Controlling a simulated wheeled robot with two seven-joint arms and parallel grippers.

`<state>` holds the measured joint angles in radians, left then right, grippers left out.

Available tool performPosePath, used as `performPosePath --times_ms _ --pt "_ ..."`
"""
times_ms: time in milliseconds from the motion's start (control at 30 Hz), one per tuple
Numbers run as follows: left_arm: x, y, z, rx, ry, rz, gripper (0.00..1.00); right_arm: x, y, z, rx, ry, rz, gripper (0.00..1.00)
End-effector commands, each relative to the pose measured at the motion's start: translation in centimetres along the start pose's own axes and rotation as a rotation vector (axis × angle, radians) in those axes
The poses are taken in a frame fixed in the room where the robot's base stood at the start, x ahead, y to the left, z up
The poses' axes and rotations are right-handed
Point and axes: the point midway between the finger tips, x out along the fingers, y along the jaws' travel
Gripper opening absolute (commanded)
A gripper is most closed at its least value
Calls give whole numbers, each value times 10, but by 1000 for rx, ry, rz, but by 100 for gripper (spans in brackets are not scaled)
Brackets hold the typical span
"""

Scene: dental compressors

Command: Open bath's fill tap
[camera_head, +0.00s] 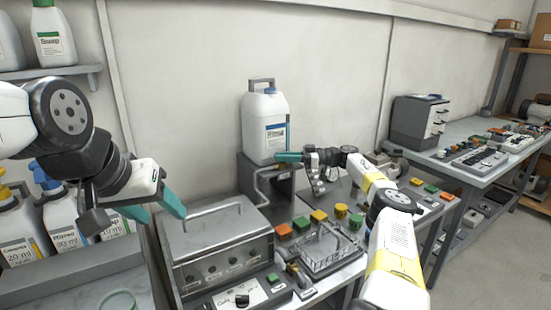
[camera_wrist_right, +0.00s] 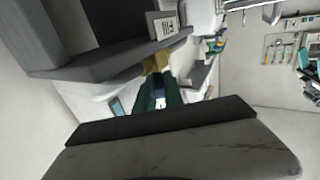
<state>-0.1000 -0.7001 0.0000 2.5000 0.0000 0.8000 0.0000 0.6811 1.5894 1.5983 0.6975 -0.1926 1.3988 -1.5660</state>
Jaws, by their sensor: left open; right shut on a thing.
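The bath (camera_head: 222,245) is a grey lidded box with a handle on top and a control panel in front, at the lower centre of the head view. Behind it a white jug (camera_head: 264,125) stands on a grey stand (camera_head: 250,178), with a pale pipe (camera_head: 262,186) curving down towards the bath. My right gripper (camera_head: 288,157) is at the stand's top, in front of the jug's base. In the right wrist view its green fingers (camera_wrist_right: 160,92) are shut on a brass-coloured piece, apparently the fill tap (camera_wrist_right: 155,63). My left gripper (camera_head: 152,207) is open and empty, left of the bath.
Several labelled bottles (camera_head: 62,215) stand at the left. A clear rack (camera_head: 325,250) and coloured blocks lie right of the bath. A small labelled plate (camera_wrist_right: 165,25) shows near the tap. Another workbench (camera_head: 470,140) stands at the right.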

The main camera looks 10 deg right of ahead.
Motion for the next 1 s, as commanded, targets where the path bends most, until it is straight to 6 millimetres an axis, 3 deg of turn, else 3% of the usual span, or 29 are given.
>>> performPosePath --times_ms 667,700,800,1000 --pt "0 0 0 0 0 0 55 0 1 1 1 -3 -30 0" --pt "0 0 0 0 0 0 55 0 1 1 1 -3 -30 17" --pt "0 0 0 0 0 0 55 0 1 1 1 -3 -30 35" --pt "0 0 0 0 0 0 55 0 0 1 1 -2 -31 35"
